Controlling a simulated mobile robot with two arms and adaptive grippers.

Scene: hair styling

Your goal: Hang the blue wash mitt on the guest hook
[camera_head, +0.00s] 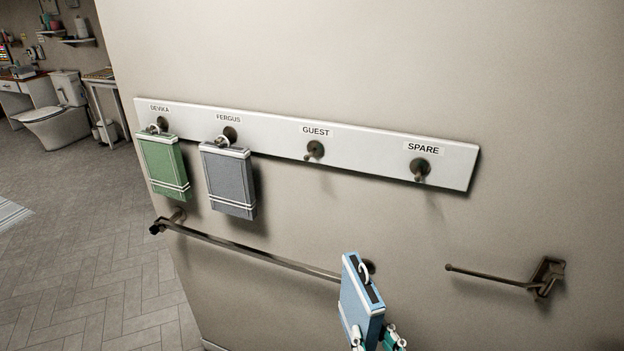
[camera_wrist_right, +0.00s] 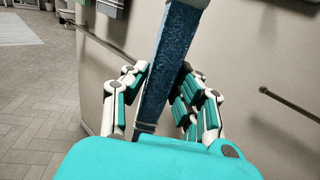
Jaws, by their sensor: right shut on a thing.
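The blue wash mitt (camera_head: 359,304) is upright at the lower middle of the head view, with a white loop at its top. My right gripper (camera_head: 372,339) is shut on its lower part. In the right wrist view, the mitt (camera_wrist_right: 165,65) stands edge-on between the fingers of my right gripper (camera_wrist_right: 160,98). The guest hook (camera_head: 314,150) is bare, under the GUEST label on the white rail (camera_head: 268,143). The mitt is below the rail and to the right of the guest hook in the picture, apart from it. My left gripper is not in view.
A green mitt (camera_head: 164,167) hangs on the DEVIKA hook and a grey mitt (camera_head: 230,182) on the FERGUS hook. The SPARE hook (camera_head: 420,169) is bare. A towel bar (camera_head: 250,252) runs below, its right end by the held mitt. A bare metal arm (camera_head: 500,276) sticks out at right.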

